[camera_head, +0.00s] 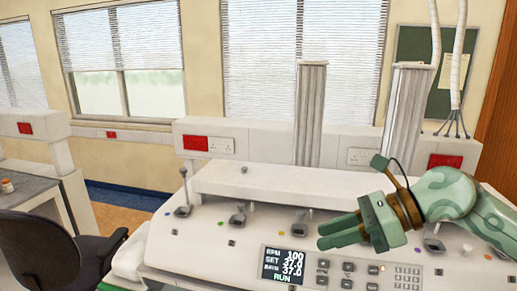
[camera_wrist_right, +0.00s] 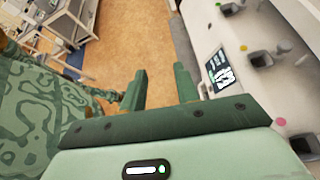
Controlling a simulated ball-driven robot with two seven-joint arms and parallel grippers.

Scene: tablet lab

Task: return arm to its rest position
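My right arm and its green right gripper (camera_head: 338,233) come in from the right in the head view. The gripper points left, in front of the upper part of a white lab machine's panel (camera_head: 205,240). In the right wrist view the two fingers of the right gripper (camera_wrist_right: 160,86) stand apart with nothing between them, so it is open and empty. Beyond the fingers is the tan floor (camera_wrist_right: 140,40). The left gripper does not show in the head view.
The machine's display (camera_head: 283,265) reads RPM 100, SET 37.0 and RUN; it also shows in the right wrist view (camera_wrist_right: 220,68). Several small levers and coloured dots line the panel. Two grey columns rise behind. A dark chair (camera_head: 50,250) and a bench stand at left.

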